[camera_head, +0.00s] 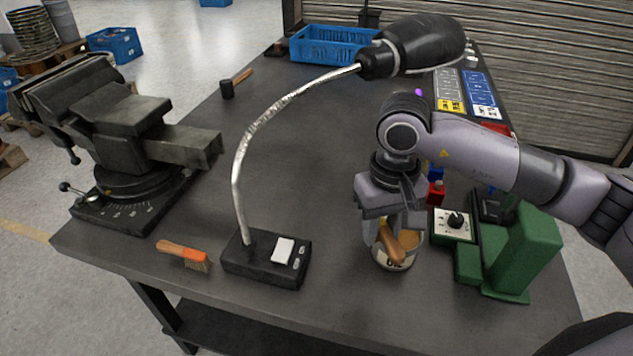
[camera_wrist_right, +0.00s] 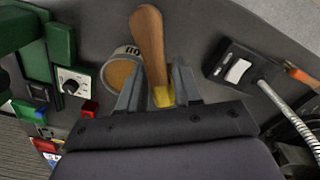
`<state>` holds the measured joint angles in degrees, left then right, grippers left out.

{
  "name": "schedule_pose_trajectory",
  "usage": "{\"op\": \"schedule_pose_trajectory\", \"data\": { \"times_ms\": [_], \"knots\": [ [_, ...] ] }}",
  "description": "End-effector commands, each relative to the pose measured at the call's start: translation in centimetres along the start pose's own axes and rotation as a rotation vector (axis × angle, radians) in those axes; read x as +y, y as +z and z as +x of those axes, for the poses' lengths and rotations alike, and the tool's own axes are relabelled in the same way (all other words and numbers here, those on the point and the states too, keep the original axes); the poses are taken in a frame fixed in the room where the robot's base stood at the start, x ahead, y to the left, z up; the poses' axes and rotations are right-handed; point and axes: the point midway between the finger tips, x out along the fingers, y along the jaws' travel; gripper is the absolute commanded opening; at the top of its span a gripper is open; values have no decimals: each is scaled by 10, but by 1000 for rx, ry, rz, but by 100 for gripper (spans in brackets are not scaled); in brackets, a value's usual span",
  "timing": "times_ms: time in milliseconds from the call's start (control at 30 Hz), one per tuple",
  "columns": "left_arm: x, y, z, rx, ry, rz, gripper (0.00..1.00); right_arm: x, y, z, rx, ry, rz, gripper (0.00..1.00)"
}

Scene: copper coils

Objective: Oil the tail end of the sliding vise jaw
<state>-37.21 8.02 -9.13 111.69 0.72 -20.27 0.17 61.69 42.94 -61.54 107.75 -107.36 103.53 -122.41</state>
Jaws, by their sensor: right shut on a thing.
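The dark vise (camera_head: 130,130) stands at the left corner of the table, its sliding jaw bar (camera_head: 190,145) pointing right. My right gripper (camera_head: 388,228) is shut on a brush with a wooden handle (camera_head: 391,243). In the wrist view the brush handle (camera_wrist_right: 148,45) sticks out beyond the fingers (camera_wrist_right: 155,92), with a yellowish part between them. A round tin with amber contents (camera_head: 409,243) stands just beside and under the gripper; it also shows in the wrist view (camera_wrist_right: 122,72). The brush's bristle end is hidden. My left gripper is out of view.
A desk lamp (camera_head: 265,258) with a bent neck stands between vise and tin, its black head (camera_head: 425,45) high up. An orange brush (camera_head: 184,254) lies at the front edge. A green device (camera_head: 525,250) stands at right. The table's middle is clear.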

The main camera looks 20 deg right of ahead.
Motion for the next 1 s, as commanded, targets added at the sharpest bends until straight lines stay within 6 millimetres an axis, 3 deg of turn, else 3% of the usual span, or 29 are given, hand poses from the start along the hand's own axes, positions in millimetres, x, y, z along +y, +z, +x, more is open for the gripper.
{"op": "schedule_pose_trajectory", "data": {
  "times_ms": [500, 567, 1000],
  "knots": [
    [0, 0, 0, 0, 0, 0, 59, 0, 0, 0, 0, -1, 0, 9],
    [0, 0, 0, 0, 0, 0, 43, 0, 0, 0, 0, -1, 0, 9],
    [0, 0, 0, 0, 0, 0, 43, 0, 0, 0, 0, 0, 0, 9]
  ]
}}
